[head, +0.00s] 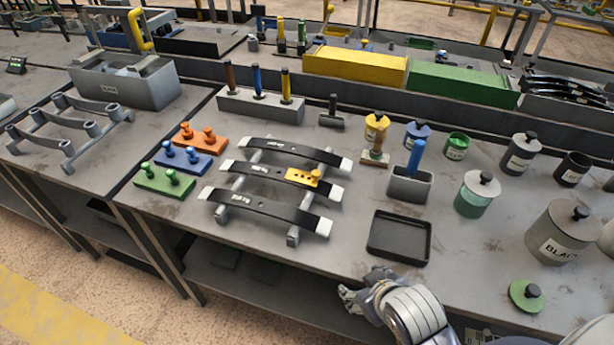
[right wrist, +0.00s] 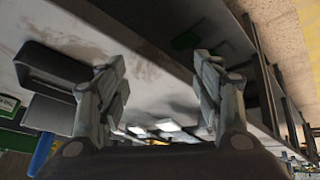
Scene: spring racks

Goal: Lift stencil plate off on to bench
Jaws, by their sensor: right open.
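The stencil plate, a small yellow plate with holes and a knob (head: 302,178), lies on the right part of the middle black leaf spring (head: 250,171). This spring rests with others across a grey rack (head: 292,236) on the bench (head: 360,220). My right gripper (head: 349,296) is open and empty at the bench's front edge, below and right of the rack and apart from the plate. In the right wrist view its two spread fingers (right wrist: 158,95) have nothing between them. The plate cannot be made out there. My left gripper is not in view.
A black tray (head: 399,237) stands just beyond my right gripper. Orange, blue and green knobbed blocks (head: 183,158) sit left of the rack. A stamp (head: 375,155), a blue-handled brush in a grey holder (head: 410,184) and several pots stand to the right. Bare bench lies between rack and tray.

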